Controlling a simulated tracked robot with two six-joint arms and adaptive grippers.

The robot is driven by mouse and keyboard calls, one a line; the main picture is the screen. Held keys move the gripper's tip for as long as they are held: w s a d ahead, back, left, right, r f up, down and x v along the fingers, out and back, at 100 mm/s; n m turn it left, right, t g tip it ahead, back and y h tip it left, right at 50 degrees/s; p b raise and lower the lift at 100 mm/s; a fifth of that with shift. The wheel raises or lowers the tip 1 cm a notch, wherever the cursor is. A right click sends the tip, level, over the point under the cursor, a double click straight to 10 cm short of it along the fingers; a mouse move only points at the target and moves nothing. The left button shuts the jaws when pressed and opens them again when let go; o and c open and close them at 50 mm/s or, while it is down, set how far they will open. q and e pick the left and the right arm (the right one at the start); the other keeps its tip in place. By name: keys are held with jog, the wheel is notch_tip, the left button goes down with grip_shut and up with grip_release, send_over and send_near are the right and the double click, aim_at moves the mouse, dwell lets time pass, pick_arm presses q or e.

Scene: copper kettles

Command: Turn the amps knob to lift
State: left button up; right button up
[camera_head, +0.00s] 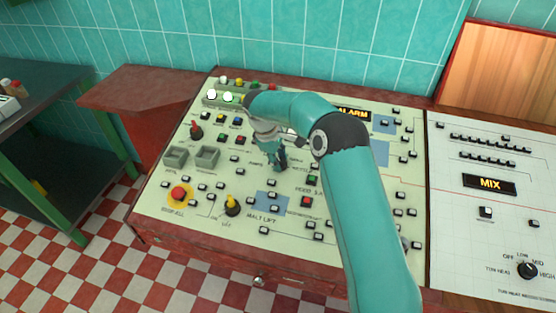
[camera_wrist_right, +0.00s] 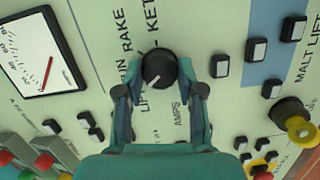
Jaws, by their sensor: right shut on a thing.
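The amps knob (camera_wrist_right: 160,66) is a round black knob with a white pointer mark, seen in the right wrist view between my fingertips. Its mark points to the lower left, on the side where lettering beginning "LI" shows. "RAKE" and "KET" lettering lies above it and "AMPS" below. My right gripper (camera_wrist_right: 159,74) is shut on the knob, one finger on each side. In the head view the right gripper (camera_head: 277,160) points down at the middle of the pale panel (camera_head: 240,190), and the knob is hidden there. My left gripper is not in view.
A meter with a red needle (camera_wrist_right: 40,55) lies left of the knob. Push buttons (camera_wrist_right: 220,66) are close on the right, and a yellow knob (camera_wrist_right: 298,122) is farther right. A red mushroom button (camera_head: 179,194) sits at the panel's front left. A white MIX panel (camera_head: 460,220) adjoins on the right.

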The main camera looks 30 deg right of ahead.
jog(key=shift+a+n, duration=0.1)
jog(key=shift+n, duration=0.8)
jog(key=o, duration=1.1)
jog(key=shift+o, duration=0.2)
jog(key=v, duration=1.2)
jog(key=shift+s+a+f, duration=0.1)
jog(key=shift+a+f, duration=0.05)
